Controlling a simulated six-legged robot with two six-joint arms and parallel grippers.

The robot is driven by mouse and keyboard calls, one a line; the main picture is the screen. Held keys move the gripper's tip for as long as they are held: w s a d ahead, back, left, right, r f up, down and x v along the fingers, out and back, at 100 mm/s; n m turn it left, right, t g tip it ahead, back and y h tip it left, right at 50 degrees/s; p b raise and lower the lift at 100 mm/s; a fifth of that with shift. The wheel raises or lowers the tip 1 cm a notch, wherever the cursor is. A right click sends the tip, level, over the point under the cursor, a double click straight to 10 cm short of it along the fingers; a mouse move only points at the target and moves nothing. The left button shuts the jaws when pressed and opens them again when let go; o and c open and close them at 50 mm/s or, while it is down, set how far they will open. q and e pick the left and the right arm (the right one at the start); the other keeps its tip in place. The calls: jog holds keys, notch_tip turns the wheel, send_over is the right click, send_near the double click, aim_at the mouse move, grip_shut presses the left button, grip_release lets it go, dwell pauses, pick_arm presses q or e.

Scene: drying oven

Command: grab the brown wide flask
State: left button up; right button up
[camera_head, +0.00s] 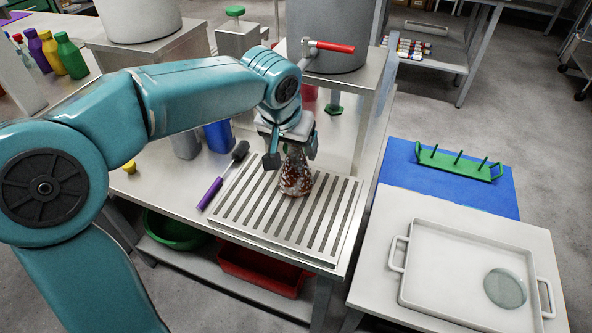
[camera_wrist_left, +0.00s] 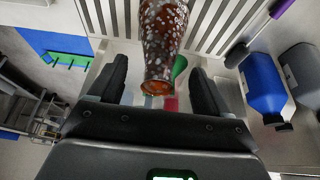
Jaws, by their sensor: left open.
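The brown flask (camera_head: 295,175) is speckled with white and stands on a slatted metal rack (camera_head: 240,215) on the bench. My left gripper (camera_head: 290,150) is over the flask's upper part, with its fingers apart. In the left wrist view, the flask (camera_wrist_left: 164,38) has its orange-brown mouth toward the camera. There the open fingers of the left gripper (camera_wrist_left: 158,92) lie on either side of the line of the mouth, with gaps showing on both sides. My right gripper is not in view.
A purple-handled brush (camera_head: 222,177) lies left of the rack. A blue bottle (camera_head: 219,136) and a large grey vessel with a red handle (camera_head: 330,55) stand behind. At right are a green rack (camera_head: 455,165) on a blue mat and a white tray (camera_head: 450,270) with a glass dish.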

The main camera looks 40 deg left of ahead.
pick_arm(q)
jog(key=w+f, duration=0.2)
jog(key=f, duration=0.1)
jog(key=shift+w+a+b, duration=0.25)
jog(key=shift+a+b, duration=0.05)
jog(key=shift+b, duration=0.05)
grip_shut()
jog(key=shift+r, duration=0.1)
jog(key=shift+r, duration=0.2)
